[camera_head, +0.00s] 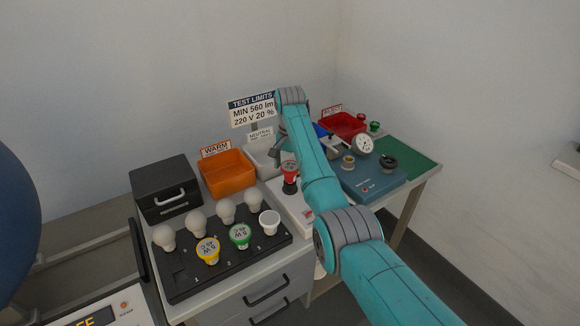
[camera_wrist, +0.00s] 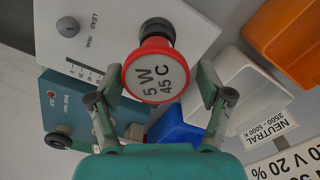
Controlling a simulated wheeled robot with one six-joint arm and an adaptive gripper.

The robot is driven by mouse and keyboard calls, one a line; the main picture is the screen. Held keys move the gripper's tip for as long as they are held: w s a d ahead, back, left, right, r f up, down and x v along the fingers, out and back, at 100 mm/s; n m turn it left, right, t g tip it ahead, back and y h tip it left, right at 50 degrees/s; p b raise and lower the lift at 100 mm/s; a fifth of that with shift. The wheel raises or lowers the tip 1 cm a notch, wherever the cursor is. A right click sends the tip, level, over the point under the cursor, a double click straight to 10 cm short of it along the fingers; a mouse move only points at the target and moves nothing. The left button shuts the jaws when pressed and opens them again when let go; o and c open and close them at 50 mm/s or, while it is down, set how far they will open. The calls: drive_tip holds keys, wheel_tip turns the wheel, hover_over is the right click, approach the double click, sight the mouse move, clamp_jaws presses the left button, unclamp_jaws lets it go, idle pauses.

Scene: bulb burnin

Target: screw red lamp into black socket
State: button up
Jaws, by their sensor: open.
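The red lamp (camera_head: 289,168) has a red rim and a pale face marked 5 W 45 C. It stands upright on a black socket (camera_head: 290,187) on a white unit. In the wrist view the lamp (camera_wrist: 155,74) is in the middle, with the black socket (camera_wrist: 158,30) partly hidden behind it. How far it is seated in the socket I cannot tell. My gripper (camera_wrist: 160,97) is open, its two fingers on either side of the lamp, with gaps visible. In the head view my arm partly hides the gripper.
A teal tester (camera_head: 365,182) with a dial and another dark round fitting (camera_head: 388,162) stands to the right. A black tray (camera_head: 190,280) of several lamps lies in front left. The orange bin (camera_head: 228,176), pale neutral bin and red reject bin (camera_head: 343,125) stand behind.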

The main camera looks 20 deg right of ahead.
drive_tip(key=c, duration=1)
drive_tip(key=m, duration=0.6)
drive_tip(key=shift+s+a, duration=0.2)
drive_tip(key=m, duration=0.5)
drive_tip(key=shift+s+m, duration=0.15)
drive_tip(key=shift+m, duration=0.15)
drive_tip(key=m, duration=0.5)
drive_tip(key=shift+s+d+f+m, duration=0.1)
drive_tip(key=shift+s+m, duration=0.05)
drive_tip(key=shift+m, duration=0.15)
drive_tip(key=m, duration=0.5)
drive_tip(key=shift+s+f+m, duration=0.15)
drive_tip(key=shift+s+m, duration=0.15)
drive_tip(key=shift+m, duration=0.1)
drive_tip(key=o, duration=0.9)
drive_tip(key=shift+o, duration=0.5)
